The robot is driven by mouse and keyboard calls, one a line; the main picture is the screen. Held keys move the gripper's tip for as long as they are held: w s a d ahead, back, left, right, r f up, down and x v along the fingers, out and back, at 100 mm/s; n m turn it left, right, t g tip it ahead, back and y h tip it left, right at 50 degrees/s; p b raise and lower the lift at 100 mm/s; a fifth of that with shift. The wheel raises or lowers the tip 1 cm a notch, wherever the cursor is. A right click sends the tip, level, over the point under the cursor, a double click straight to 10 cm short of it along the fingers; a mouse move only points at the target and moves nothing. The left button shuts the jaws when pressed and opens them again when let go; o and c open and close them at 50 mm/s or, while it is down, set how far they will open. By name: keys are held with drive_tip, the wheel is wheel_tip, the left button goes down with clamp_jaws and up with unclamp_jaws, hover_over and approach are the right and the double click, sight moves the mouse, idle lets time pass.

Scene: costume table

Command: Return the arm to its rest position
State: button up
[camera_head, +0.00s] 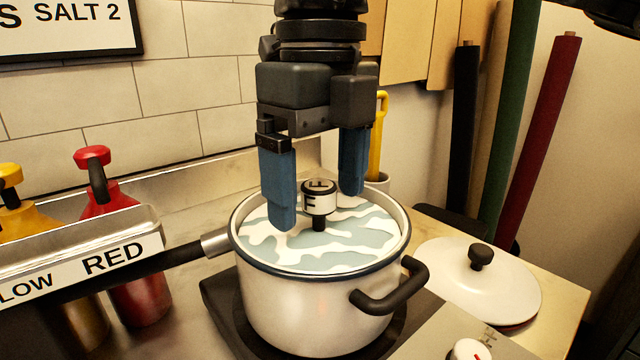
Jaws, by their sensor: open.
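My gripper (318,208) points straight down above the white pot (290,305), with its two blue fingers apart. A small white-and-black piece marked "F" (319,198) stands between and below the fingers, on a dark stem over the pot's contents. It does not look gripped. Whether either finger touches it is unclear. The left fingertip overlaps the pot's opening in the picture; its exact height above the contents cannot be told. The pot holds a white and grey-blue patterned surface (345,245).
A white lid with a black knob (490,285) lies on the wooden surface at right. A red bottle (140,285) and a yellow bottle (30,225) stand left behind a labelled rail (90,262). A yellow-handled tool (379,140) stands behind the gripper. Fabric rolls (540,130) lean at right.

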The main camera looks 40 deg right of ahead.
drive_tip(key=shift+r+p, duration=1.3)
drive_tip(key=shift+r, duration=1.65)
